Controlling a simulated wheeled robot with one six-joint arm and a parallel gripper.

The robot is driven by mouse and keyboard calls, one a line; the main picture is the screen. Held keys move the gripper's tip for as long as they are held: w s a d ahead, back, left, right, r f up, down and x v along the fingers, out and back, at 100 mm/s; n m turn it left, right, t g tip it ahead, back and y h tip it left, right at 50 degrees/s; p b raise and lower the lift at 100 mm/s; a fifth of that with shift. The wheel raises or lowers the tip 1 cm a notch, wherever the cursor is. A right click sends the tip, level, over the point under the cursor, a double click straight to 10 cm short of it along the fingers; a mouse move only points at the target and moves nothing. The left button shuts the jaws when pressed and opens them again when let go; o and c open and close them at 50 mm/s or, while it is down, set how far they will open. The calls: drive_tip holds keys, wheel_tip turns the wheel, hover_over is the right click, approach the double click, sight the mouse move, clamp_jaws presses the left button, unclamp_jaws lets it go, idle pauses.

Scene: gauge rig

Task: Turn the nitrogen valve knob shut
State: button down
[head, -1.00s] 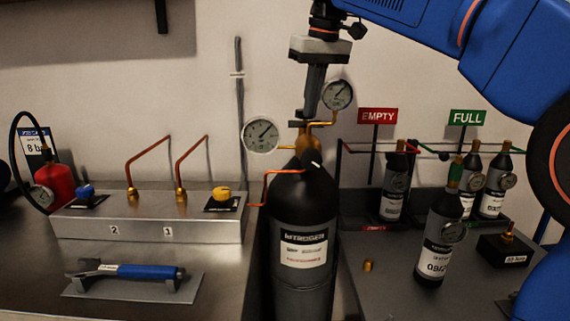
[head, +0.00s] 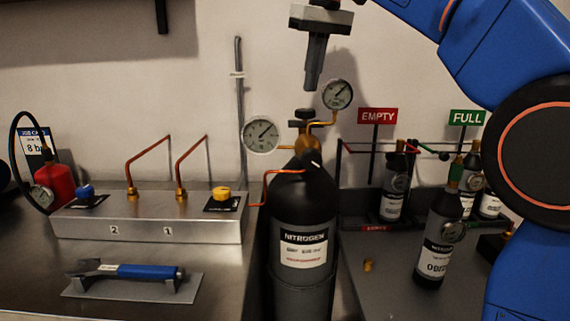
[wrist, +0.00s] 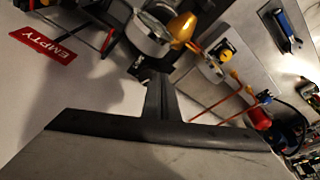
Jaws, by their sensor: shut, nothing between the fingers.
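The black nitrogen cylinder (head: 304,215) stands upright in the middle of the head view, with a label reading NITROGEN. A small dark knob (head: 306,114) sits on top of the brass valve fitting (head: 304,143) above the cylinder. My gripper (head: 311,86) points down just above the knob, with a visible gap between them. Its fingers are shut with nothing held. In the wrist view, my shut fingers (wrist: 155,78) are near a round gauge (wrist: 148,34) and a brass part (wrist: 181,28). I cannot make out the knob clearly in the wrist view.
Two round gauges flank the valve, one on the left (head: 261,135) and one close by on the right (head: 337,94). A copper pipe runs left to a steel box (head: 146,230) with yellow (head: 221,193) and blue knobs. Small bottles (head: 436,240) stand on the right.

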drive_tip(key=shift+d, duration=0.1)
wheel_tip(320, 180, down, 6)
drive_tip(key=w+d, duration=0.2)
drive_tip(key=shift+w+d, duration=0.15)
drive_tip(key=shift+d, duration=0.15)
idle(0.4)
drive_tip(key=shift+s+a, duration=0.55)
drive_tip(key=shift+a, duration=0.15)
idle(0.9)
drive_tip(key=shift+s+a, duration=0.2)
drive_tip(key=shift+a, duration=0.6)
idle(0.3)
drive_tip(key=shift+s, duration=0.1)
drive_tip(key=w+v, duration=0.1)
drive_tip(key=v, duration=0.4)
drive_tip(key=shift+s+a+r, duration=0.2)
drive_tip(key=shift+s+r, duration=0.1)
drive_tip(key=shift+r, duration=0.25)
